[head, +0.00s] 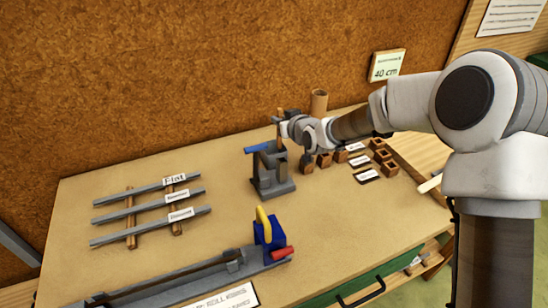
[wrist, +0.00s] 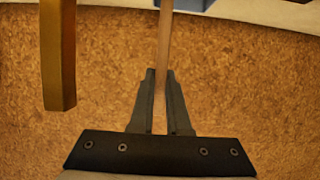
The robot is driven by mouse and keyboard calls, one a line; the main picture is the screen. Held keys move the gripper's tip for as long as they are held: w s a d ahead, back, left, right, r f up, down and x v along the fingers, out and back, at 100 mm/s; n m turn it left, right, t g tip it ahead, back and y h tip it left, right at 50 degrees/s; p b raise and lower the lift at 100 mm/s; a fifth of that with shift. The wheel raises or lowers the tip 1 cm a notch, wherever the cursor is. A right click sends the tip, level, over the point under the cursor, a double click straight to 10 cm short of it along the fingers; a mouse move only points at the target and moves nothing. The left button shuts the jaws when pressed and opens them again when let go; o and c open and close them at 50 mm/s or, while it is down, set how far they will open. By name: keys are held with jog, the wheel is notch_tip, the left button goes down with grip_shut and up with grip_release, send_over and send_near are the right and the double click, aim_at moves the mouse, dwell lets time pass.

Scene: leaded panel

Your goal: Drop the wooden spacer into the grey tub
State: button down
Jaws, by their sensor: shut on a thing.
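My gripper (wrist: 160,75) is shut on a thin wooden strip, which I take to be the wooden spacer (wrist: 164,45). The strip runs up between the two dark fingers toward the top of the wrist view. In the head view my gripper (head: 284,128) is above a grey stand-like fixture with a blue bar (head: 270,172), and the strip (head: 280,118) shows upright there. Whether the strip touches the fixture cannot be told. I cannot make out a grey tub with certainty; a small dark grey shape (head: 292,113) is partly hidden behind my gripper.
Small brown boxes (head: 325,160) and label cards stand right of the fixture. A cardboard tube (head: 319,100) is behind. Grey bars lie on wooden strips (head: 130,218) at left. A long grey tool with a blue block (head: 268,232) is in front. The bench between is clear.

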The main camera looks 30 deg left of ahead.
jog(key=c, duration=0.8)
grip_release()
jog(key=p+v, duration=0.1)
jog(key=v, duration=1.6)
jog(key=shift+d, duration=0.15)
